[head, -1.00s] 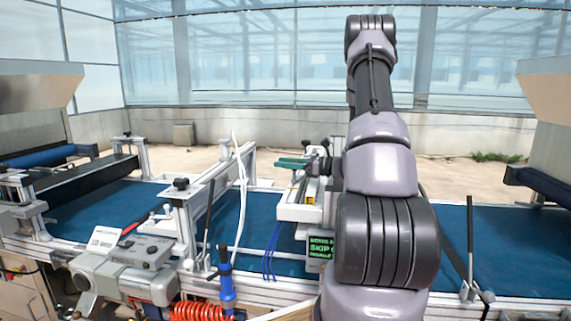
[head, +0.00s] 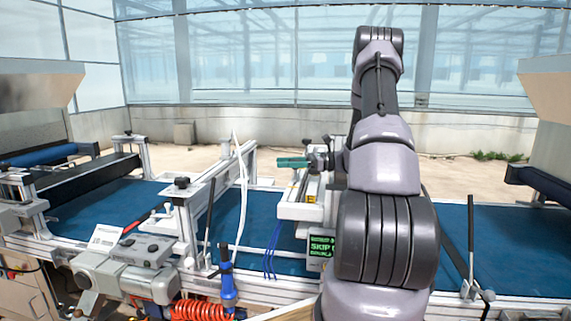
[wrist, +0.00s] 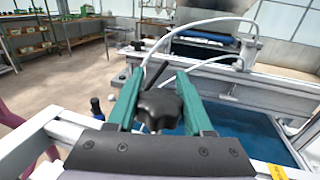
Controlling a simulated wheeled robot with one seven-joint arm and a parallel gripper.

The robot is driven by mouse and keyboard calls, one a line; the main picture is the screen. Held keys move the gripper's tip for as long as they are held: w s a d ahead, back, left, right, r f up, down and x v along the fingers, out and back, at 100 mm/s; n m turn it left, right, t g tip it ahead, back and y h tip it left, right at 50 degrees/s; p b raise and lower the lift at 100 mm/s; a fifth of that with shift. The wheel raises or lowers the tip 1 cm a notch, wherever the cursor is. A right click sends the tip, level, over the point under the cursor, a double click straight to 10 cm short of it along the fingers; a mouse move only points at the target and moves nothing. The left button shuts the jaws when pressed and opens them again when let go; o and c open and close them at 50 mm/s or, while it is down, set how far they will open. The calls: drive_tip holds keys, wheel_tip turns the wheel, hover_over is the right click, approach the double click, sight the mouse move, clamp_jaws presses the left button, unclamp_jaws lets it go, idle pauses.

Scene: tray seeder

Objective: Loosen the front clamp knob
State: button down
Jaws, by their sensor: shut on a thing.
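My gripper (head: 292,162) has green fingers and reaches over the white seeder head (head: 305,210) from the right in the head view. In the wrist view, a black lobed clamp knob (wrist: 158,108) sits between the two green fingers (wrist: 159,75), close to the palm. The gripper is shut on this knob. The fingertips extend past it. The knob's stem and whatever lies below it are hidden by the gripper body. In the head view the held knob cannot be made out.
Another black knob (head: 181,182) tops the left bracket. White tubes arch close beyond the fingers in the wrist view (wrist: 195,28). A blue belt (head: 120,205) runs below. A small green-text screen (head: 322,246) stands beside my arm. A blue-handled tool (head: 227,280) is at the front.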

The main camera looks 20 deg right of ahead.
drive_tip(key=shift+c, duration=1.5)
unclamp_jaws()
drive_tip(key=v, duration=1.1)
